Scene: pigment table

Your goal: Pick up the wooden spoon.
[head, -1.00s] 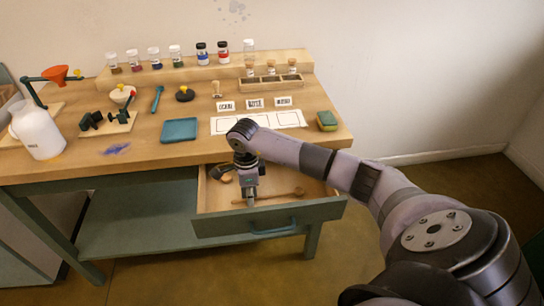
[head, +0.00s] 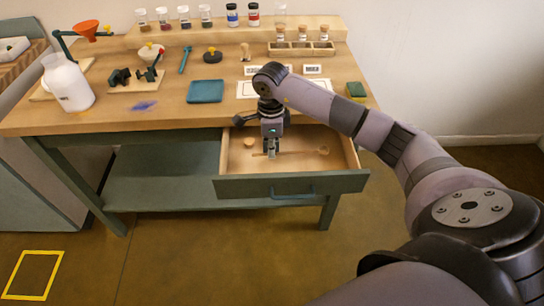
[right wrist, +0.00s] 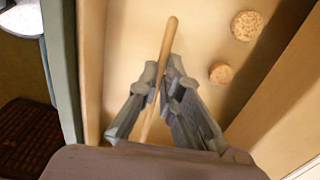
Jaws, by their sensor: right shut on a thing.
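The wooden spoon (head: 300,152) lies across the open drawer (head: 345,146) of the table, with its bowl end to the right in the head view. My right gripper (head: 271,162) reaches down into the drawer and is shut on the spoon's handle, near its left end. In the right wrist view the handle (right wrist: 170,38) passes between the fingertips of the right gripper (right wrist: 163,86). The spoon's bowl is hidden in that view. I cannot tell whether the spoon is clear of the drawer floor. My left gripper is not in view.
Two round cork-like pieces, a larger one (right wrist: 247,25) and a smaller one (right wrist: 220,73), lie in the drawer beside the spoon. The drawer walls are close around the gripper. On the tabletop above stand a white jug (head: 68,84), a blue tray (head: 205,91) and several jars.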

